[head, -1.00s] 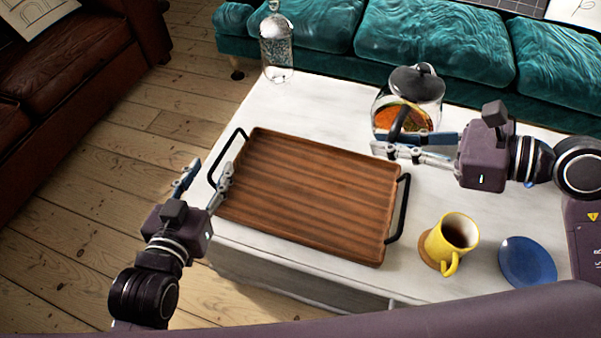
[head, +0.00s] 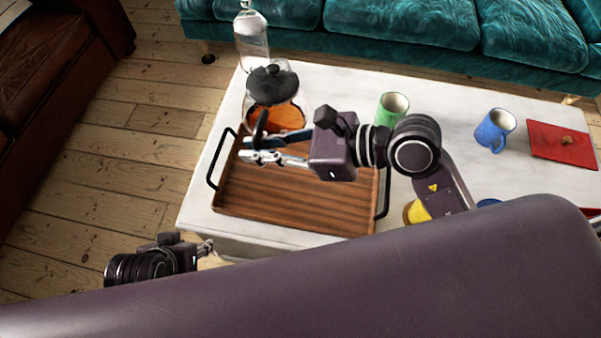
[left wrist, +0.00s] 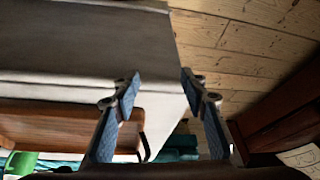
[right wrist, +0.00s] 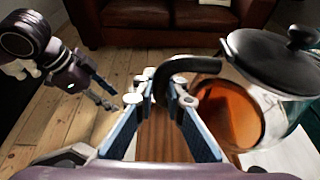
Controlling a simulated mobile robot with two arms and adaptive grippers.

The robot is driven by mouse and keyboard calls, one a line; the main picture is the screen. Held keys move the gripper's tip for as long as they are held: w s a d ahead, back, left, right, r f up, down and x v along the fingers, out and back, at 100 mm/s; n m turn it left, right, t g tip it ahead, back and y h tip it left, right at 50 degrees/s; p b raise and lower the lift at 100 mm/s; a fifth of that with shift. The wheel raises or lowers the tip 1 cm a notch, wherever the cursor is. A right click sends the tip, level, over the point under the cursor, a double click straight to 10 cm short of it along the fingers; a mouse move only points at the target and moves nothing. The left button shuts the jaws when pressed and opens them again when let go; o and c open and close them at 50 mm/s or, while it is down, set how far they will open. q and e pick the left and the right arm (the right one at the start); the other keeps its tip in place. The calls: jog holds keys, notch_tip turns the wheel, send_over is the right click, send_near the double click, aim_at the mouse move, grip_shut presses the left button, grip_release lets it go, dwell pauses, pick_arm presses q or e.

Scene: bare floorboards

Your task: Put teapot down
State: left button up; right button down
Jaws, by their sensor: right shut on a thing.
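The glass teapot (head: 274,109), with a black lid and amber tea inside, is over the back left part of the wooden tray (head: 300,205) in the head view. My right gripper (head: 258,148) is shut on the teapot's black handle. The teapot also shows at the right of the right wrist view (right wrist: 245,105), upright or nearly so. I cannot tell whether its base touches anything. My left gripper (head: 207,250) is low at the table's front left corner. In the left wrist view its fingers (left wrist: 158,85) are apart and empty.
A glass bottle (head: 252,42) stands at the table's back left corner. A green mug (head: 391,108), a blue mug (head: 494,130) and a red board (head: 565,145) are to the right. A yellow mug (head: 418,212) is mostly hidden behind my right arm. A teal sofa (head: 400,22) borders the back.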

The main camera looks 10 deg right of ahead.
pick_arm(q)
jog(key=s+f+g+p, duration=0.1)
jog(key=s+f+g, duration=0.15)
jog(key=f, duration=1.35)
pick_arm(e)
jog(key=a+r, duration=0.1)
jog(key=a, duration=0.2)
jog(key=b, duration=0.5)
send_over(260, 210)
notch_tip(260, 210, down, 15)
notch_tip(260, 210, down, 4)
jog(key=shift+r+b, duration=0.1)
jog(key=shift+b, duration=0.65)
jog(key=shift+f, duration=0.4)
pick_arm(q)
notch_tip(260, 210, up, 13)
jog(key=t, duration=0.1)
jog(key=shift+s+a+r+t, duration=0.2)
jog(key=shift+s+a+t, duration=0.1)
jog(key=shift+a+t, duration=0.1)
jog(key=shift+w, duration=0.15)
pick_arm(e)
jog(key=shift+f, duration=0.1)
